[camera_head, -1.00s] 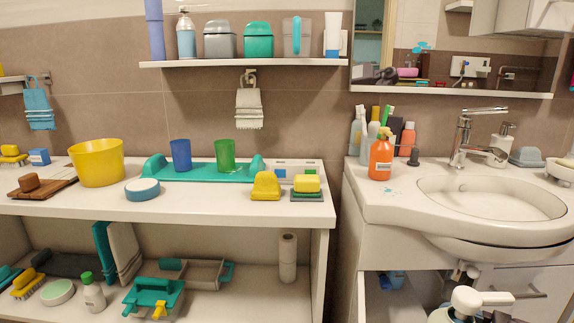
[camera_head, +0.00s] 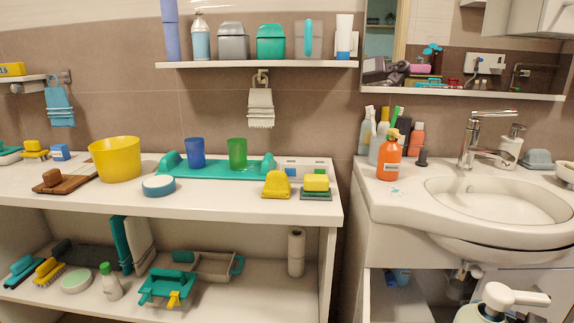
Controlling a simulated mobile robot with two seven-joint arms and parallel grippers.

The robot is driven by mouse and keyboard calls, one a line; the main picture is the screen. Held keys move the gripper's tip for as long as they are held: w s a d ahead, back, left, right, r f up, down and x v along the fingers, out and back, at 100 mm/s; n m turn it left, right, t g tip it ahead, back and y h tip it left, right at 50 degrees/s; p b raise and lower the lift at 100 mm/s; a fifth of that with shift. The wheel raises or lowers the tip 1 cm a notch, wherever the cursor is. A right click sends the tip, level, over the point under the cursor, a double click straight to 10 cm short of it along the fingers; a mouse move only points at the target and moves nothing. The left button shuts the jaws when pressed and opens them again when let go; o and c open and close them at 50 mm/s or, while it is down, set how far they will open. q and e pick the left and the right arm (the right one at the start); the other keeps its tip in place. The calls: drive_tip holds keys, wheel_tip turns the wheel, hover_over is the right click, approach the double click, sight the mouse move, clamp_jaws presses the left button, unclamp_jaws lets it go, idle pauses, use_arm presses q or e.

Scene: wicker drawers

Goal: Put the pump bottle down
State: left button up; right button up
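A white pump bottle (camera_head: 484,312) with a white pump head (camera_head: 510,296) shows at the bottom right edge, close to the camera in front of the sink cabinet. Only its top is in frame; its lower body is cut off, so what holds or supports it is hidden. Its spout points right. A second, smaller dispenser with a pump top (camera_head: 511,146) stands on the sink counter beside the faucet. Neither of my grippers can be made out in the view.
The sink counter (camera_head: 404,198) holds an orange bottle (camera_head: 389,159) and other bottles left of the basin (camera_head: 495,198). The white table (camera_head: 231,205) at left carries a yellow bucket (camera_head: 116,159), cups and sponges. Its front strip has some bare room. A gap separates table and sink.

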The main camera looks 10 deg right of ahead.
drive_tip(key=s+d+r+m+t+h+p, duration=0.25)
drive_tip(key=d+m+h+p, duration=0.2)
drive_tip(key=d+h, duration=0.3)
drive_tip(key=s+d+r+m+t+h+p, duration=0.2)
drive_tip(key=d+r+m+h+p, duration=0.15)
drive_tip(key=d+m+h, duration=0.35)
use_arm(q)
wheel_tip(320, 180, up, 9)
drive_tip(key=s+a+n+p, duration=0.1)
drive_tip(key=s+n+p, duration=0.1)
drive_tip(key=p, duration=0.5)
drive_tip(key=shift+a+y, duration=0.15)
drive_tip(key=shift+y, duration=0.15)
use_arm(e)
drive_tip(key=w+a+n+y, duration=0.1)
drive_tip(key=a, duration=0.9)
drive_tip(key=w+a+f+n+y, duration=0.1)
drive_tip(key=w+a+n, duration=0.1)
drive_tip(key=a, duration=0.9)
drive_tip(key=shift+a+f+y, duration=0.2)
drive_tip(key=shift+f+y, duration=0.05)
drive_tip(key=shift+y, duration=0.1)
use_arm(q)
drive_tip(key=shift+w+r, duration=0.1)
drive_tip(key=shift+w, duration=0.05)
use_arm(e)
drive_tip(key=shift+w, duration=0.1)
